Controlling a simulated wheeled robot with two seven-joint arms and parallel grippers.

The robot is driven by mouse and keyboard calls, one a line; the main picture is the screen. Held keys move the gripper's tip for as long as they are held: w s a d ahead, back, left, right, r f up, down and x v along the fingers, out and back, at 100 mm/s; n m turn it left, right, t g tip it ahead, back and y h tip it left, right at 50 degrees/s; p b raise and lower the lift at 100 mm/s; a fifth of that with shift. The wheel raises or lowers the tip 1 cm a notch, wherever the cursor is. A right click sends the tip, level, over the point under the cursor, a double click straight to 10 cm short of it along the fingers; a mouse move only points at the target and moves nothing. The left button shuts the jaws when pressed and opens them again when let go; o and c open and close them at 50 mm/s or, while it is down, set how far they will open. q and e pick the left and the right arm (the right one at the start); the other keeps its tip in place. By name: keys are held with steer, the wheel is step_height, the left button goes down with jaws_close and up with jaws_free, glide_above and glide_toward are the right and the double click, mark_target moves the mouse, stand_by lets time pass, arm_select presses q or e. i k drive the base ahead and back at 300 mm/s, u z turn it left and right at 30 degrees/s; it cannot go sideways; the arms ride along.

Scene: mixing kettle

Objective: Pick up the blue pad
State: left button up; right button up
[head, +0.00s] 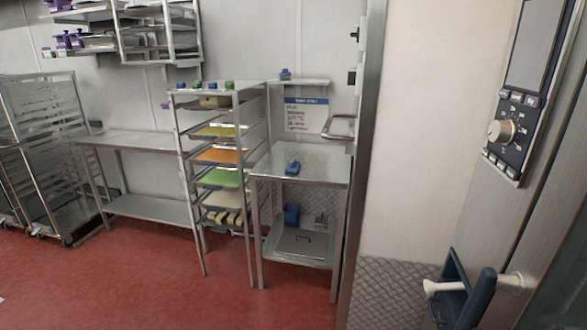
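A small blue item (293,167) lies on the top of the steel table at centre right; it may be the blue pad, but it is too small to tell. A larger blue item (291,214) stands on that table's lower shelf. Another small blue item (285,73) sits on the wall shelf above. None of these is touched by a gripper. Neither of my grippers is in view.
The steel table (323,166) stands beside a rack (188,180) with several coloured trays. An empty steel table (140,142) and a wheeled rack (60,150) stand left. A tall steel unit with a dark handle (483,297) is close on the right. Red floor (120,270) is clear.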

mark_target(294, 166)
steer(key=u, duration=0.15)
steer(key=i, duration=0.65)
steer(key=u, duration=0.1)
